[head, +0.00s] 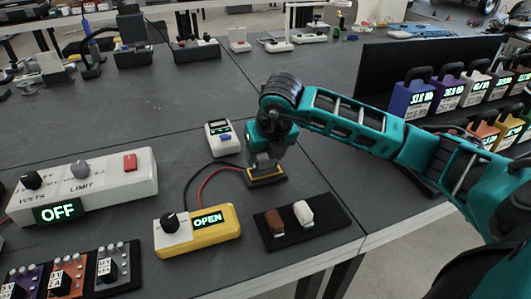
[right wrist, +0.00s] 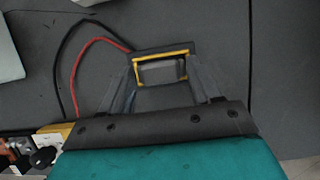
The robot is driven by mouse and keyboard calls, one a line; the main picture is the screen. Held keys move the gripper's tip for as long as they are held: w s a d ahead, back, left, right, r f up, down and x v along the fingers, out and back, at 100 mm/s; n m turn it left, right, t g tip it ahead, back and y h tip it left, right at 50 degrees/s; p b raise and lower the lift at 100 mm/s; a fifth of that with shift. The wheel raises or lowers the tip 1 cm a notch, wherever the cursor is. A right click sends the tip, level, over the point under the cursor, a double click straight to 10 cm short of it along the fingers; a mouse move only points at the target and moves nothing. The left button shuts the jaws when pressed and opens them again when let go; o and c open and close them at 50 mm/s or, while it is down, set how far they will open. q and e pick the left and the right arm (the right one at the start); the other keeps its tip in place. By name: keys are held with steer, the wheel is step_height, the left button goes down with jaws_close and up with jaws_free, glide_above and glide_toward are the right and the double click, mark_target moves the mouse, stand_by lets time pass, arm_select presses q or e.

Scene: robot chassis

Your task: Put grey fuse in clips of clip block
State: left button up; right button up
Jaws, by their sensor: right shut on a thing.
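The clip block (head: 268,181) is a small dark block with yellow edging, at the table's middle, with a red and a black wire running to it. My right gripper (head: 264,165) is directly over it, pointing down. In the right wrist view the clip block (right wrist: 163,48) lies beyond my right gripper's fingertips (right wrist: 160,75). A grey piece, which looks like the grey fuse (right wrist: 161,72), is between the fingers and overlaps the yellow-edged block. I cannot tell whether it is seated in the clips or just above them. My left gripper is not in view.
A yellow meter (head: 212,241) reading OPEN stands in front of the block. A black pad (head: 325,226) holds a brown and a white fuse. A white supply box (head: 110,177) reads OFF at left. A small white device (head: 222,138) stands behind. Coloured weights line the right.

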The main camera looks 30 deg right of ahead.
stand_by(0.5)
steer(key=shift+f+b, duration=0.55)
steer(key=shift+b, duration=0.1)
steer(key=shift+f+b, duration=0.35)
steer(key=shift+f, duration=0.05)
steer(key=o, duration=1.1)
